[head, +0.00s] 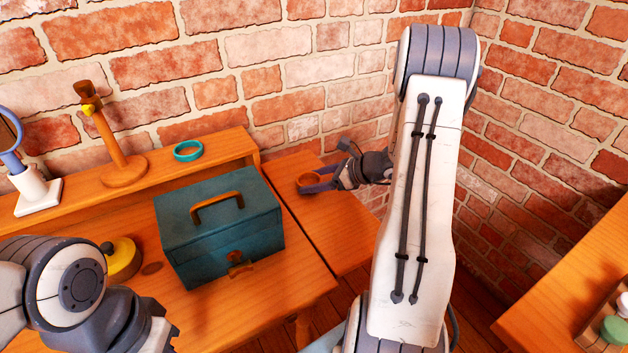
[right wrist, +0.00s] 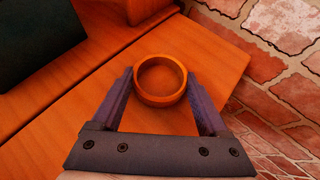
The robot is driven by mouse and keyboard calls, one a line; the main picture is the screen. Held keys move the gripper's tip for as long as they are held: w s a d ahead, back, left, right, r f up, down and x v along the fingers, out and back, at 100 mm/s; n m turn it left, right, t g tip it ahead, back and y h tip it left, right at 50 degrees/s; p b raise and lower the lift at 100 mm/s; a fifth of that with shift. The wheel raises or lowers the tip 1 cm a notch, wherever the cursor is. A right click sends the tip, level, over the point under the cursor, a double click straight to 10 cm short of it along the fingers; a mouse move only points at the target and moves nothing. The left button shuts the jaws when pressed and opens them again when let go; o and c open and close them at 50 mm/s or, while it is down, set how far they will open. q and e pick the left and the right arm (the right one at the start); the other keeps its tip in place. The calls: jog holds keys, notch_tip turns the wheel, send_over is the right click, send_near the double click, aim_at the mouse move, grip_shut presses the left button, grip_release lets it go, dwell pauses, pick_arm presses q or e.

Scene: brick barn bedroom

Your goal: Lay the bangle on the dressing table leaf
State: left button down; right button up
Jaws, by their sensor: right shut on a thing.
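An orange-brown bangle (head: 309,177) is between the fingertips of my right gripper (head: 311,184), over the dressing table leaf (head: 345,235). In the right wrist view the bangle (right wrist: 160,99) looks like a plain round band, held flat with its opening facing up. My right gripper (right wrist: 160,82) is shut on its outer sides, a finger on each side. The leaf (right wrist: 205,45) shows under and around it. I cannot tell whether the bangle touches the wood. My left arm shows at the lower left of the head view; its fingers are out of view.
A teal box (head: 220,235) with a brown handle stands left of the leaf. A teal ring (head: 188,151) and a wooden stand (head: 122,170) are on the raised shelf. Brick walls (head: 290,75) close in behind and right. The leaf's front part is clear.

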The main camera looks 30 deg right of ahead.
jog(key=o, duration=1.2)
jog(key=p+v, duration=0.1)
jog(key=v, duration=0.9)
jog(key=shift+s+r, duration=0.2)
